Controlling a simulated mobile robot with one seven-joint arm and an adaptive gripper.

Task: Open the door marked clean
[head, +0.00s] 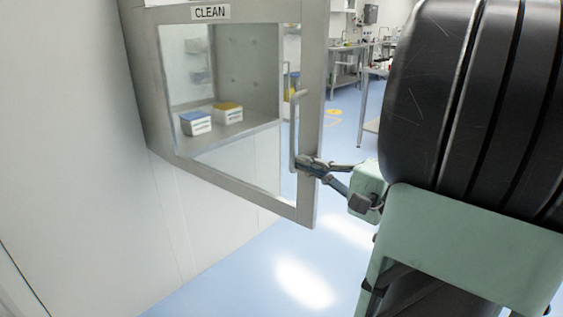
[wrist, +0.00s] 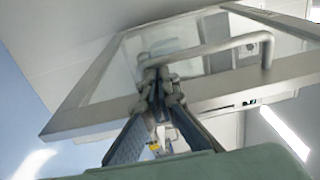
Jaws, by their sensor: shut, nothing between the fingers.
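The door (head: 310,205) with the "CLEAN" label (head: 210,12) is a grey metal frame around a clear pane. It appears swung out from its box, since wall and floor show through the pane beyond the box's edge. Its bar handle (head: 295,130) runs up the right side. My gripper (head: 306,163) is shut at the lower end of this handle. In the wrist view, the fingertips (wrist: 157,80) meet beside one end of the handle (wrist: 215,50), close to the door frame (wrist: 85,117). I cannot tell whether they touch it.
A blue-topped box (head: 196,123) and a yellow-topped box (head: 228,112) sit inside the box behind the pane. A white wall (head: 80,150) borders the left. Open blue floor (head: 240,285) lies below and right; lab benches (head: 345,70) stand farther back.

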